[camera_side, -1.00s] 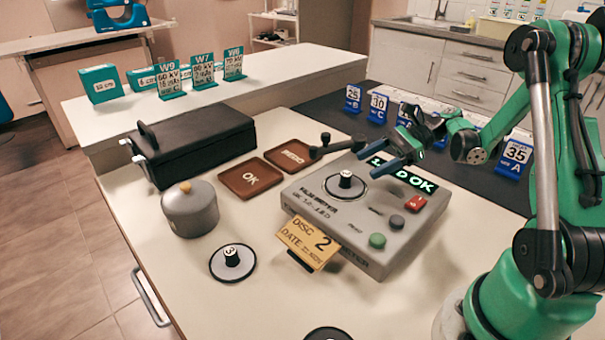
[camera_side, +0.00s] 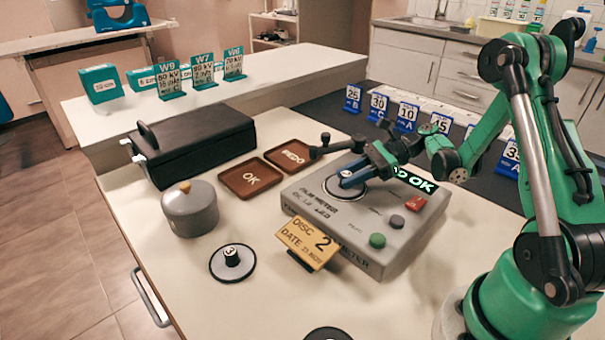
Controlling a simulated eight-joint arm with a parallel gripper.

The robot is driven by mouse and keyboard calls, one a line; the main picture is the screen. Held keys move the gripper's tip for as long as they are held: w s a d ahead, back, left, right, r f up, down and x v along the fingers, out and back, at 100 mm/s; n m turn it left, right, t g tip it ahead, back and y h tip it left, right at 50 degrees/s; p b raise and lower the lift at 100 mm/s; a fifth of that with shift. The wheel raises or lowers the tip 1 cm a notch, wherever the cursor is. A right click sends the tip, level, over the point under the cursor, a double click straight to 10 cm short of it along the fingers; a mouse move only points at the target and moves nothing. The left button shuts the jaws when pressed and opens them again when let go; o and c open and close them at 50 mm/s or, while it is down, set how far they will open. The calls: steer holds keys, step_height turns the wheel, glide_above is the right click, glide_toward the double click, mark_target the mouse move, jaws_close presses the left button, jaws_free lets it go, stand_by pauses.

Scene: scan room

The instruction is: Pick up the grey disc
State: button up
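A grey disc (camera_side: 331,193) with a dark rim and a black knob lies on top of the grey film meter (camera_side: 312,209). My gripper (camera_side: 350,177) has its blue fingers down at this knob, low over the disc. The fingers hide most of the knob, and I cannot tell whether they are closed on it. Another grey disc (camera_side: 219,264), with a black knob marked 3, lies flat on the table in front of the meter. Part of a further dark disc (camera_side: 328,334) shows at the bottom edge.
A yellow "DISC 2" card (camera_side: 308,243) stands against the meter's front. Brown trays marked OK (camera_side: 250,178) and REDO (camera_side: 288,156), a grey lidded pot (camera_side: 190,212) and a black case (camera_side: 193,146) are to the left. Blue number signs (camera_side: 407,117) stand behind. The front table is mostly clear.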

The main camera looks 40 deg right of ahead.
jaws_close()
step_height(320, 180, up, 19)
steer(key=w+a+r+m+t+h, duration=0.3)
steer(key=w+a+m+t+h, duration=0.3)
steer(key=a+m+h, duration=0.1)
steer(key=shift+a+m+h, duration=0.4)
steer(key=shift+a+m, duration=0.4)
steer(key=shift+a, duration=0.2)
steer(key=shift+w, duration=0.1)
stand_by(0.3)
